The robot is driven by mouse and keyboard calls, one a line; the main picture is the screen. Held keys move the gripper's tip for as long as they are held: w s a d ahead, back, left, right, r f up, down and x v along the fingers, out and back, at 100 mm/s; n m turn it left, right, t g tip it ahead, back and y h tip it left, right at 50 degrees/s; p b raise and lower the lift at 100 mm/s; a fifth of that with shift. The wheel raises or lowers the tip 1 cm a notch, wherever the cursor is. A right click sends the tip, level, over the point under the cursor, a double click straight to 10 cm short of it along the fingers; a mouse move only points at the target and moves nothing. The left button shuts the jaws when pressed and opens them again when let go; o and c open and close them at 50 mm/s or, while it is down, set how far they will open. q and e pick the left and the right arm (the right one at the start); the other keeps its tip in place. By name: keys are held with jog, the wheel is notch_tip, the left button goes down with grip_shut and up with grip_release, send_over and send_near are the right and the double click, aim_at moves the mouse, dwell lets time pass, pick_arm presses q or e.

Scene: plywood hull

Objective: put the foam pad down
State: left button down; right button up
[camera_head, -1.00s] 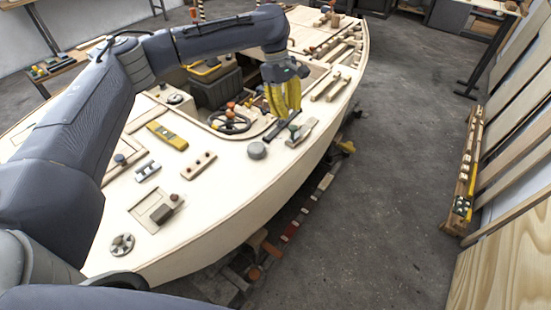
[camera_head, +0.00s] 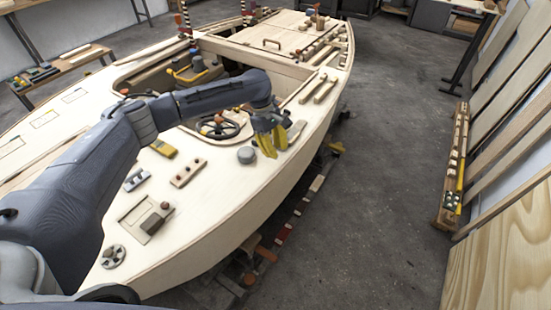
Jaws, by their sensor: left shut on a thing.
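My left gripper (camera_head: 270,148) reaches in from the left with its yellow fingers pointing down at the near side of the boat deck (camera_head: 225,185). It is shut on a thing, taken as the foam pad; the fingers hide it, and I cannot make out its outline. The fingertips are low, close to the deck, just right of a grey round knob (camera_head: 246,155). Whether the pad touches the deck I cannot tell. My right gripper is not in view.
A steering wheel (camera_head: 217,127) stands left of the gripper. A yellow tool (camera_head: 163,148), a wooden strip with pegs (camera_head: 188,173) and a dark block (camera_head: 152,223) lie on the deck. Bare deck lies in front. The hull edge drops to the floor at right.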

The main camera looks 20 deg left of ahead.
aim_at(276, 166)
pick_arm(q)
jog(key=shift+f, duration=2.3)
jog(key=c, duration=1.1)
grip_release()
jog(key=shift+f, duration=0.1)
jog(key=shift+c, duration=0.2)
jog(key=v, duration=1.2)
jog(key=shift+a, duration=0.1)
